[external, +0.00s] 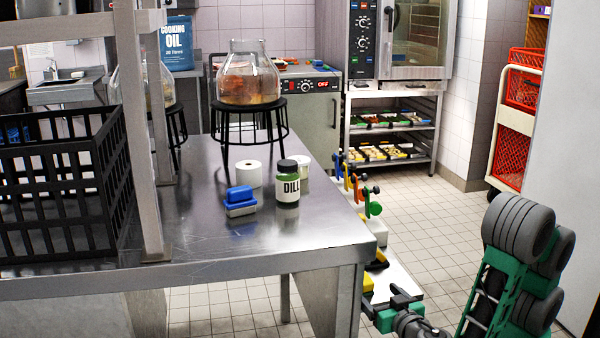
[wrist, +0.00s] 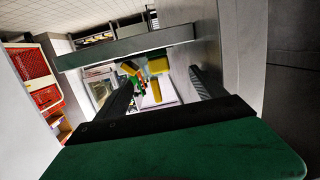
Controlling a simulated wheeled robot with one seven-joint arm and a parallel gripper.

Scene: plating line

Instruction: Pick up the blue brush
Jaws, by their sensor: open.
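A small blue block-like item (external: 240,201) with a paler band lies on the steel table, left of a green-labelled jar. A separate blue-topped handle (external: 338,163) stands among coloured tools at the table's right side; I cannot tell for sure which blue item is the brush. My gripper (external: 396,304), green and black, is low beside the table's front right corner, apart from both blue items. In the wrist view its two dark fingers (wrist: 161,80) are spread apart, with no object held. No blue brush can be made out clearly in the wrist view.
A white shelf (external: 403,279) with yellow-handled tools runs along the table's right side; a yellow piece (wrist: 163,90) shows between my fingers. The DILL jar (external: 287,188), white roll (external: 249,174) and black crate (external: 60,180) occupy the table (external: 195,240). The tiled floor at right is partly open.

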